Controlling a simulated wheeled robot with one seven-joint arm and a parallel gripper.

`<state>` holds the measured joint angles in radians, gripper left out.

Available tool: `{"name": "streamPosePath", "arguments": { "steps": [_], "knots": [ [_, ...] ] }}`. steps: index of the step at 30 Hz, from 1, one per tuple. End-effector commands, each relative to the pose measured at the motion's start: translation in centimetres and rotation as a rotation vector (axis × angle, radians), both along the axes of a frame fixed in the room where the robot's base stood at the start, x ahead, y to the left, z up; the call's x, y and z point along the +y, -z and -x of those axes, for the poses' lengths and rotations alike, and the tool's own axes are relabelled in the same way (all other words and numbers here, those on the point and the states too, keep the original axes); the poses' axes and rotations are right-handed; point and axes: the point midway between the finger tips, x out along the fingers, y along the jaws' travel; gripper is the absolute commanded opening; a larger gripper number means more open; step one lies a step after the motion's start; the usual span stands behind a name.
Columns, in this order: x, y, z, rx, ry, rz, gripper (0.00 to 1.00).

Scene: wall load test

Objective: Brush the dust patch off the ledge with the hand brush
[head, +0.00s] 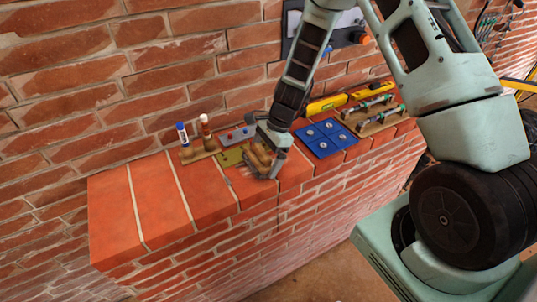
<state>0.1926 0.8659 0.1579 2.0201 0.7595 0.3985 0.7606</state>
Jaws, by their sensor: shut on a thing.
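My gripper (272,160) is shut on the wooden hand brush (258,158), low over the red brick ledge (160,205). The brush shows as a tan wooden body, partly covered by the gripper, with greyish bristles low at the ledge's front part. I cannot tell whether the bristles touch the ledge. No separate dust patch can be made out; the gripper and brush cover that part of the ledge.
Behind the brush are an olive plate (229,158), a grey block with buttons (237,134) and a wooden holder (198,153) with two tubes. The ledge's left end is bare.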

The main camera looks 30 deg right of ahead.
Motion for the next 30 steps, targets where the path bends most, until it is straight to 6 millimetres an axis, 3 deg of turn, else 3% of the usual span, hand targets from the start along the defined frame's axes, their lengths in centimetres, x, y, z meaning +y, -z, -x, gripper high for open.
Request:
{"name": "streamPosePath", "arguments": {
  "steps": [9, 17, 30],
  "knots": [
    [2.7, 0.2, 0.0, 0.001, -0.004, -0.001, 0.59],
    [3.7, 0.3, 0.1, 0.002, -0.004, -0.002, 0.59],
    [7.0, 0.1, 0.1, 0.002, -0.005, -0.002, 0.59]
  ]
}}
